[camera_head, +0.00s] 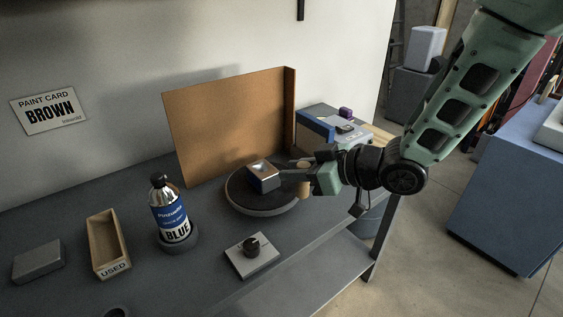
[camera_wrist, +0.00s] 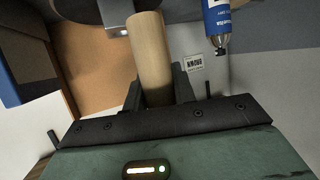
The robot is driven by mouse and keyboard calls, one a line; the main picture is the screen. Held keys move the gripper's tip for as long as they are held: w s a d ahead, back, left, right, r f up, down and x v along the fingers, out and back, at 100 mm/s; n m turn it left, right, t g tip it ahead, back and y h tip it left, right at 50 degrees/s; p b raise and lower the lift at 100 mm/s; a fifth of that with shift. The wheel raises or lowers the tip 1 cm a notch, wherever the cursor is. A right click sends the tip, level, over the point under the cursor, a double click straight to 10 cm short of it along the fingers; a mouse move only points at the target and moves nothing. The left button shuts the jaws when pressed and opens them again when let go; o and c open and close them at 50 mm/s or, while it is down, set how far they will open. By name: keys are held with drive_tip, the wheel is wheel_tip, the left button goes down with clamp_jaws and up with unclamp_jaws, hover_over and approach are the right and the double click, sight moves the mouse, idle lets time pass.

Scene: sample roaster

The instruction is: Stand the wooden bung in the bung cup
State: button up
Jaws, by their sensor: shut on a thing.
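The wooden bung is a pale wooden cylinder (camera_wrist: 150,55), large between the fingers in the wrist view. A little of its tan side shows below the fingers in the head view (camera_head: 304,188). My gripper (camera_wrist: 154,88) is shut on it.
A blue-labelled bottle (camera_head: 170,212) stands in a dark round holder. Left of it are a wooden USED tray (camera_head: 107,242) and a grey block (camera_head: 38,262). A white plate with a black knob (camera_head: 251,254) lies in front of the turntable (camera_head: 262,208). A brown panel (camera_head: 228,122) stands behind.

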drive_tip(key=w+d+f+m+t+h, duration=0.2)
drive_tip(key=d+f+m+h, duration=0.3)
drive_tip(key=d+f, duration=0.4)
drive_tip(key=w+d+f+m+t+h, duration=0.2)
drive_tip(key=d+f+m+t+h, duration=0.2)
drive_tip(key=d+f, duration=0.6)
drive_tip(key=d+m+h, duration=0.2)
drive_tip(key=d, duration=0.6)
drive_tip(key=shift+w+f+m, duration=0.25)
drive_tip(key=shift+w+m, duration=0.05)
drive_tip(key=shift+w, duration=0.1)
